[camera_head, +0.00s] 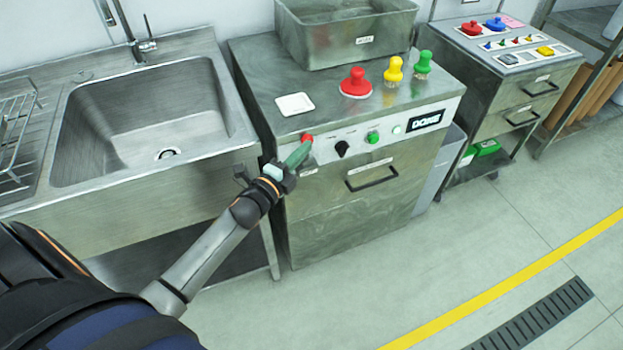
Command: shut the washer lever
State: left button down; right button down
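The steel dosing machine (320,215) stands right of the sink, with a dark knob, a green button and a dark drawer handle on its front panel. A small red part (307,137) sits at the panel's upper left corner. My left gripper (299,153) is right in front of that corner, close to the red part. Whether it touches the red part cannot be told. A grey-green piece at its tip hides the panel behind it, and its fingers are too small to read as open or shut. I cannot clearly make out a lever. My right gripper is not in view.
On the machine top are a grey tub (345,35), a white square dish (294,104), and red (355,84), yellow (393,72) and green (423,66) knobbed pieces. A sink (140,115) adjoins on the left. The floor to the right is clear.

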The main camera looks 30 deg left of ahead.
pick_arm(q)
jog(key=shift+w+a+r, duration=0.2)
jog(key=shift+a, duration=0.15)
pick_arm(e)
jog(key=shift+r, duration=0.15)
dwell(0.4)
